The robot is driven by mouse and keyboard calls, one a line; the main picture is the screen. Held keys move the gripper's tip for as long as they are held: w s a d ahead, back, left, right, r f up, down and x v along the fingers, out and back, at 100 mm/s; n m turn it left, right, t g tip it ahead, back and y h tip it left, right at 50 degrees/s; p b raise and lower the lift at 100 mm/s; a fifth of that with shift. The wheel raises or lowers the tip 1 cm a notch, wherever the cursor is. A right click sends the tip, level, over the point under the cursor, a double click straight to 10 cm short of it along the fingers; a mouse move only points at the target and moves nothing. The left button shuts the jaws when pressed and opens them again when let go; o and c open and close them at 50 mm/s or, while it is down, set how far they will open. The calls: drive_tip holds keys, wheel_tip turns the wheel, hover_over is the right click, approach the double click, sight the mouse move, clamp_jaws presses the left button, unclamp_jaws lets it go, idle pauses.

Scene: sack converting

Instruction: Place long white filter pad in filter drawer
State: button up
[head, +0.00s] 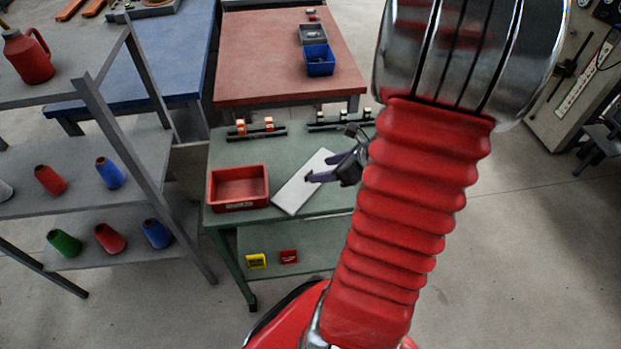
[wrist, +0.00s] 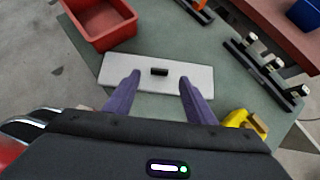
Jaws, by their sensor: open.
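The long white filter pad (head: 298,190) lies flat on the green table, just right of the red drawer. It has a small black grip on its middle and shows whole in the wrist view (wrist: 120,68), apart from a part behind my fingers. The red open-topped filter drawer (head: 239,203) stands on the table's left part with a label on its front; it shows at the upper left of the wrist view (wrist: 83,34) and looks empty. My gripper (head: 310,177) is open and empty. In the wrist view its purple fingertips (wrist: 160,78) are either side of the black grip, apart from it.
Black racks with orange pieces (head: 257,130) and dark-and-white pieces (head: 340,120) stand along the table's back. A yellow object (wrist: 240,119) is near my gripper's right side. Grey shelves with cones (head: 110,172) stand left. A red-topped table with a blue bin (head: 320,61) is behind.

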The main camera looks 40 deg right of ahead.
sight(309, 173)
drive_tip(key=shift+w+a+f, duration=0.1)
drive_tip(key=shift+w+f, duration=0.25)
drive_tip(key=shift+w, duration=0.05)
drive_tip(key=shift+x, duration=2.6)
drive_tip(key=shift+s+f, duration=0.15)
drive_tip(key=c, duration=1.2)
drive_tip(key=shift+r, duration=5.05)
